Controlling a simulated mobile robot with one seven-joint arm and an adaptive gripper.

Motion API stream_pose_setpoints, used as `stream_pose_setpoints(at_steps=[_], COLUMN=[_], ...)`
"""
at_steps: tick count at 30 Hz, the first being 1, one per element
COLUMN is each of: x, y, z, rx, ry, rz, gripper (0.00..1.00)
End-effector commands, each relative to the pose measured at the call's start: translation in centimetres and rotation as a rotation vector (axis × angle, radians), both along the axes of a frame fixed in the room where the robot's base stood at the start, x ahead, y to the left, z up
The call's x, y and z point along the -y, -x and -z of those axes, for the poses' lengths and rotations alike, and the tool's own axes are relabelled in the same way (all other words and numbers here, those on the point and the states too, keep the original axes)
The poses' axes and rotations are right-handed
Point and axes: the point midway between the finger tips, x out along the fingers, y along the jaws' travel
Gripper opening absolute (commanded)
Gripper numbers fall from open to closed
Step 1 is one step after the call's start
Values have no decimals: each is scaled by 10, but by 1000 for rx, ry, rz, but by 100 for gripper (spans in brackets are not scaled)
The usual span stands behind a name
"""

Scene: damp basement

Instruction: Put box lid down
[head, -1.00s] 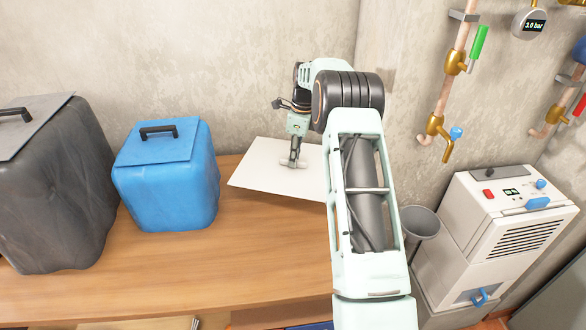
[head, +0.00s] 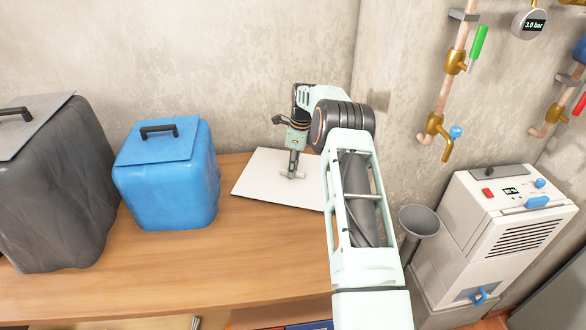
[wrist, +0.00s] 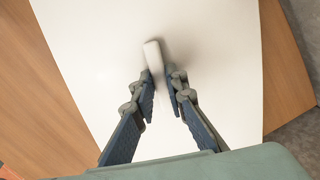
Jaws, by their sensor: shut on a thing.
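The box lid (head: 262,186) is a flat white panel with a small pale handle, at the right part of the wooden table, partly hidden by my arm. It lies nearly level at the tabletop; I cannot tell whether its whole underside touches. My gripper (head: 292,174) points down over the lid and is shut on its handle. In the wrist view the two fingers of my gripper (wrist: 165,95) close on either side of the handle (wrist: 153,58), with the white lid (wrist: 215,50) filling most of the view.
A blue box (head: 165,185) with a black-handled lid and a larger dark grey box (head: 55,190) stand to the left. The wooden table (head: 200,265) is clear in front. A grey funnel-like bin (head: 419,222) and a white machine (head: 515,225) stand right of my arm.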

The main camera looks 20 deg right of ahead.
Motion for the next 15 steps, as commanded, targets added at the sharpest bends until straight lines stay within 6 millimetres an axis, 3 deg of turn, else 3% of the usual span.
stream_pose_setpoints(at_steps=[7, 8, 9, 12, 15], x=[0, 0, 0, 0, 0], y=[0, 0, 0, 0, 0], z=[3, 3, 3, 3, 3], rx=[0, 0, -1, -1, -1], ry=[0, 0, 1, 1, 0], rz=[0, 1, 0, 0, 0], gripper=[0, 15, 19, 30, 30])
